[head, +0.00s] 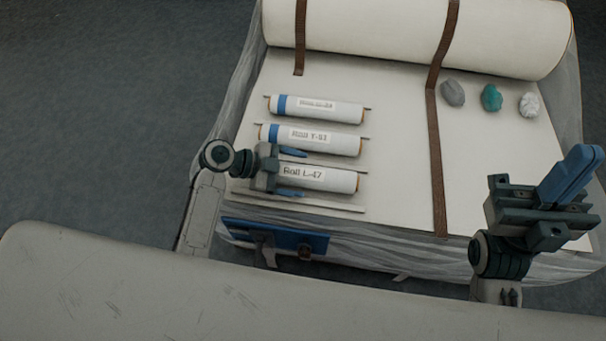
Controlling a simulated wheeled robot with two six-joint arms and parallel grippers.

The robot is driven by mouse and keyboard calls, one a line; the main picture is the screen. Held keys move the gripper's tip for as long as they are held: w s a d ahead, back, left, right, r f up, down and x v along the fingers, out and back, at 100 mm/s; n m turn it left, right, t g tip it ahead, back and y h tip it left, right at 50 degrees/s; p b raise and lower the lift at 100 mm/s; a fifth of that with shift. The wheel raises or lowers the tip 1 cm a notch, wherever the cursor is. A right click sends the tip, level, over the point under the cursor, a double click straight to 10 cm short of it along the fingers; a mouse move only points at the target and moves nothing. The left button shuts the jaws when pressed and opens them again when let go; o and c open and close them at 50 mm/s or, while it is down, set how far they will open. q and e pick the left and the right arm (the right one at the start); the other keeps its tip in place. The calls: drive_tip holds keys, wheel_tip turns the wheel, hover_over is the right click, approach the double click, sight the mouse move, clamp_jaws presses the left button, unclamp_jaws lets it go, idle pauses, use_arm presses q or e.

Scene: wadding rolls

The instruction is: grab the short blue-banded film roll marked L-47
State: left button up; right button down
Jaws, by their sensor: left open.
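The white film roll labelled "Roll L-47" (338,181) lies on the pale sheet, nearest me of three rolls. Its left end, where a band would show, is hidden behind my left gripper. My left gripper (291,173) is open, its blue fingers pointing right, one above and one below the roll's left part in the picture. I cannot tell whether they touch it. My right gripper (572,177) is over the sheet's right front corner, away from the rolls. Its blue fingers overlap in this view, so its opening is unclear.
Two blue-banded rolls lie behind, the middle one (335,143) and the far one (340,112). A thin pale strip (320,204) lies in front. A large wadding roll (400,35), brown straps (437,150) and grey, teal and white lumps (491,98) are further off.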

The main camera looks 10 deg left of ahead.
use_arm(q)
clamp_jaws()
drive_tip(key=shift+r, duration=0.15)
